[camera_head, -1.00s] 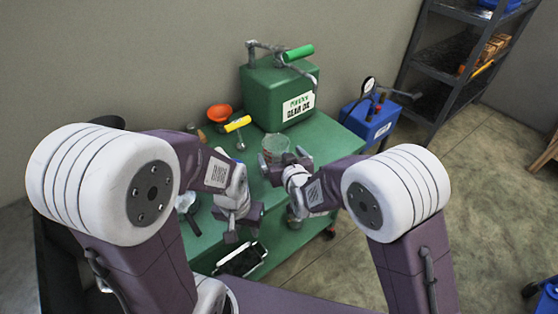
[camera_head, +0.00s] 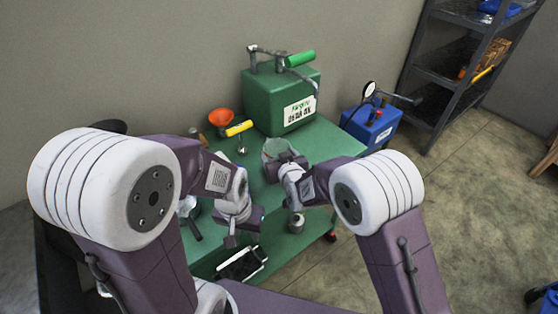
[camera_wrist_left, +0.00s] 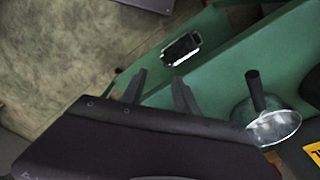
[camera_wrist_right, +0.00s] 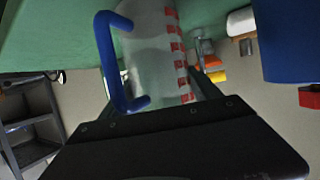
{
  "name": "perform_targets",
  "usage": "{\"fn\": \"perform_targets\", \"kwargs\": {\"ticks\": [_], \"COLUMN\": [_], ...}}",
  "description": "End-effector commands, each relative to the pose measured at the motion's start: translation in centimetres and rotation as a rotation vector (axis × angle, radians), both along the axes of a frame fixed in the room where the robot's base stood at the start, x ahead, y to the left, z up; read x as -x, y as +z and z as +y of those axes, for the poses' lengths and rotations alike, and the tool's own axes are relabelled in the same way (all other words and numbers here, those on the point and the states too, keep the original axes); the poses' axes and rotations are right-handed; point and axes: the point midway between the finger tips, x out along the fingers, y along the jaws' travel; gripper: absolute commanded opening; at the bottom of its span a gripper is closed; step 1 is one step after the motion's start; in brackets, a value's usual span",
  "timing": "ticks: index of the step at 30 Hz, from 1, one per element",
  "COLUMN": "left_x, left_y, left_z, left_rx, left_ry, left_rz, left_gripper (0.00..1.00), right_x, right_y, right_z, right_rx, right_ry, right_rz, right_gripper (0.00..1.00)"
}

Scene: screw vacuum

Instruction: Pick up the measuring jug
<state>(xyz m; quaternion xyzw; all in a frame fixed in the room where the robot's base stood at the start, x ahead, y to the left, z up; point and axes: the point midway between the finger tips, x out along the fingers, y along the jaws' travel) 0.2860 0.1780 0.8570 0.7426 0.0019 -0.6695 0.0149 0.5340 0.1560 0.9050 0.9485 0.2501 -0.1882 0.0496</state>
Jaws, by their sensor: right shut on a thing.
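The measuring jug (camera_wrist_right: 150,50) is see-through, with red marks and a blue handle (camera_wrist_right: 104,60), and it fills the middle of the right wrist view. In the head view the jug (camera_head: 275,149) is partly hidden by my right gripper (camera_head: 290,166), in front of the green box. The right gripper is shut on the jug; the exact contact is hard to make out. I cannot tell whether the jug's base touches the table. My left gripper (camera_head: 241,238) is empty, and its fingers are apart in the left wrist view (camera_wrist_left: 160,88).
The green table (camera_head: 335,140) bears a green box (camera_head: 275,95), an orange funnel (camera_head: 220,116), a yellow-handled tool (camera_head: 239,129), a metal can (camera_head: 296,223) and a black-and-white device (camera_head: 241,263). A blue pump (camera_head: 372,125) and shelf (camera_head: 445,70) stand to the right.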

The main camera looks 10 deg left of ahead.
Motion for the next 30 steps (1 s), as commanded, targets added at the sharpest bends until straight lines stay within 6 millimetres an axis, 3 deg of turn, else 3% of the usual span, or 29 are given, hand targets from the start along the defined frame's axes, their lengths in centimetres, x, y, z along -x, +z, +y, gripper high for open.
{"fn": "perform_targets", "kwargs": {"ticks": [8, 16, 30], "left_x": [0.0, 0.0, 0.0], "left_y": [0.2, 0.6, 0.2], "left_z": [0.0, 0.0, 0.0], "left_rx": [0.000, 0.000, 0.000], "left_ry": [0.000, 0.000, 0.000], "left_rz": [0.000, 0.000, 0.000], "left_gripper": [0.36, 0.36, 0.36], "right_x": [0.0, 0.0, -1.6], "right_y": [1.3, 4.3, 7.7], "right_z": [0.0, 0.0, -6.0], "right_rx": [-0.002, -0.003, -0.002], "right_ry": [0.000, 0.000, -0.004], "right_rz": [-0.001, -0.003, -0.002], "right_gripper": [0.21, 0.21, 0.21]}}
